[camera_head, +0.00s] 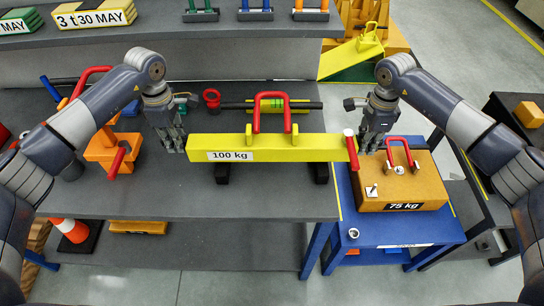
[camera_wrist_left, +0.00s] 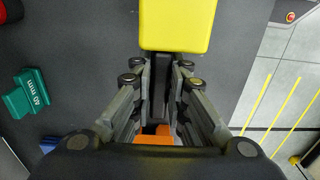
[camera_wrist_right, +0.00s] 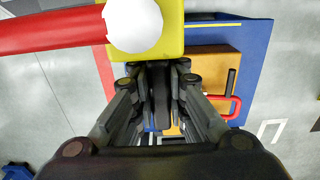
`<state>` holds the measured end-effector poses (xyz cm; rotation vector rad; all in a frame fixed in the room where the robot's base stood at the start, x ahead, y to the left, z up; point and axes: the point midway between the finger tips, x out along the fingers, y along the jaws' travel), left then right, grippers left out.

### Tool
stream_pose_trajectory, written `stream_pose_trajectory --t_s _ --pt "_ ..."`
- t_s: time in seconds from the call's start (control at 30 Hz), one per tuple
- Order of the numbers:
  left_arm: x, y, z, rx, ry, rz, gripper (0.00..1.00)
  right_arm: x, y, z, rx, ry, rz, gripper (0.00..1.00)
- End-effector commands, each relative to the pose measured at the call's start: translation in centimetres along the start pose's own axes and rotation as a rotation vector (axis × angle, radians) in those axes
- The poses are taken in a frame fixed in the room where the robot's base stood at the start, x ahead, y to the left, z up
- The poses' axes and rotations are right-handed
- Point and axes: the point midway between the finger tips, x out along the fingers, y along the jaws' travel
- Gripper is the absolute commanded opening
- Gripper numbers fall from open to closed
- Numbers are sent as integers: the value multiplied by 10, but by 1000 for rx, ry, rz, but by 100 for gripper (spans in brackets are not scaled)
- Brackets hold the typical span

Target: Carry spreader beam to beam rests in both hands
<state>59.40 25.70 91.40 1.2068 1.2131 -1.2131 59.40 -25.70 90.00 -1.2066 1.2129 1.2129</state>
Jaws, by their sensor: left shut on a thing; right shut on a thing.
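The spreader beam (camera_head: 265,148) is a long yellow bar marked 100 kg, with a red handle (camera_head: 270,104) above its middle. It lies level across the picture, over two black beam rests (camera_head: 222,174) (camera_head: 320,173) on the grey table. I cannot tell if it touches them. My left gripper (camera_head: 178,143) is shut at its left end; my right gripper (camera_head: 366,147) is shut at its right end. In both wrist views a dark piece lies between my fingers, beside the yellow end (camera_wrist_left: 178,25) (camera_wrist_right: 172,40).
A red lever with a white tip (camera_head: 351,150) stands close by the right end. A 75 kg orange block (camera_head: 405,185) sits on a blue stand (camera_head: 375,228) at right. An orange fixture (camera_head: 105,152) is near my left arm. A black bar (camera_head: 240,105) lies behind the beam.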

Motion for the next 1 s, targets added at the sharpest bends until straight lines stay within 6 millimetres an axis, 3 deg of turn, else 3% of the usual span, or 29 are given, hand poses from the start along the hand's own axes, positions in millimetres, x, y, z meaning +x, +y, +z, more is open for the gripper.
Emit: stream_pose_trajectory --t_s 0.5,0.53,0.6,1.0 --pt "14 2 0 0 -3 9 0 14 -3 0 0 -3 -9 0" --pt "19 0 0 0 0 0 19 18 0 0 0 0 0 18" --pt "18 0 0 0 0 0 34 18 0 0 0 0 0 34" --pt "13 0 0 0 0 1 34 18 0 0 0 0 0 34"
